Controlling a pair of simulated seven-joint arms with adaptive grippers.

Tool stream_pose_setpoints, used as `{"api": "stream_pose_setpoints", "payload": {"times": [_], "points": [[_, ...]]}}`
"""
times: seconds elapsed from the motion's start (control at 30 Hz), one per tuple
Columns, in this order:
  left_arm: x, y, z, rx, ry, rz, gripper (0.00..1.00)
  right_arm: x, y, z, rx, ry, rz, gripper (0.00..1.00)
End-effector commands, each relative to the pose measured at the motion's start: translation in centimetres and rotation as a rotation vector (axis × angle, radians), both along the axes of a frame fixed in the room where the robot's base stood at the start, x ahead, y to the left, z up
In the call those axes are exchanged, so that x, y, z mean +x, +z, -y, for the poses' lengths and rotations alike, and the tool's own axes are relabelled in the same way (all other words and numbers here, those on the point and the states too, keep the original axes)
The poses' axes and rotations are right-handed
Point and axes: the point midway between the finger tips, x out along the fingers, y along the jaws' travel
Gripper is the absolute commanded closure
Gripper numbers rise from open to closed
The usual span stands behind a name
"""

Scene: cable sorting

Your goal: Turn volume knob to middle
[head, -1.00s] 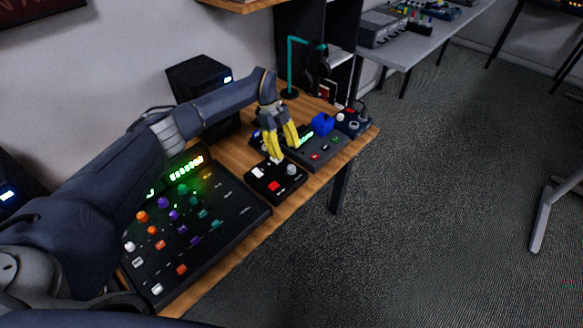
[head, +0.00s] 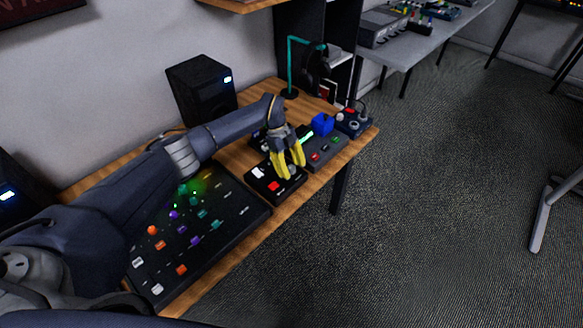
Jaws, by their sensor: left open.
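A small black control box (head: 262,185) sits near the front edge of the wooden desk. It carries a white button (head: 257,173), a red button (head: 273,186) and a round grey-white knob (head: 291,169) at its right side. The knob is partly hidden by my left gripper's yellow fingers. My left gripper (head: 292,172) points down over the knob with its fingers open, one on each side of it in the picture. I cannot tell whether the fingers touch the knob, nor which way it is turned. My right gripper is not in view.
A large black mixer (head: 225,222) with several coloured knobs lies left of the box, under my left arm. A grey panel (head: 331,151) with a blue block (head: 322,124) is close on the right. A black speaker (head: 202,92) stands behind. The floor in front is clear.

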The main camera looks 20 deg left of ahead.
Motion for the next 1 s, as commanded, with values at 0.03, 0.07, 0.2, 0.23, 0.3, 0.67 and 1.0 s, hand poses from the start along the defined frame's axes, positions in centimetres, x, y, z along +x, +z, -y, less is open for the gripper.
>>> {"api": "stream_pose_setpoints", "payload": {"times": [0.03,0.07,0.2,0.23,0.3,0.67,1.0], "points": [[0.00,0.01,0.00,0.000,0.000,0.000,0.48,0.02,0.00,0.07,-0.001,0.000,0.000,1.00],[0.00,0.01,0.00,0.000,0.000,0.000,0.51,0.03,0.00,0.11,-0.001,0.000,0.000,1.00],[0.01,0.01,-0.02,0.000,0.000,0.000,0.67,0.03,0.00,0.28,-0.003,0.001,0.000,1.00],[0.01,0.02,-0.02,0.000,0.000,0.000,0.71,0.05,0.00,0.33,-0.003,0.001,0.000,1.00],[0.01,0.02,-0.02,0.000,0.000,0.000,0.79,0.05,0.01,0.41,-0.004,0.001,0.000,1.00],[-0.02,0.00,0.00,0.000,0.000,-0.001,1.00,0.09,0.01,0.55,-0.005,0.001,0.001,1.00],[0.03,0.06,0.03,0.001,-0.046,0.000,1.00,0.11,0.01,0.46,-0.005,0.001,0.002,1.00]]}}
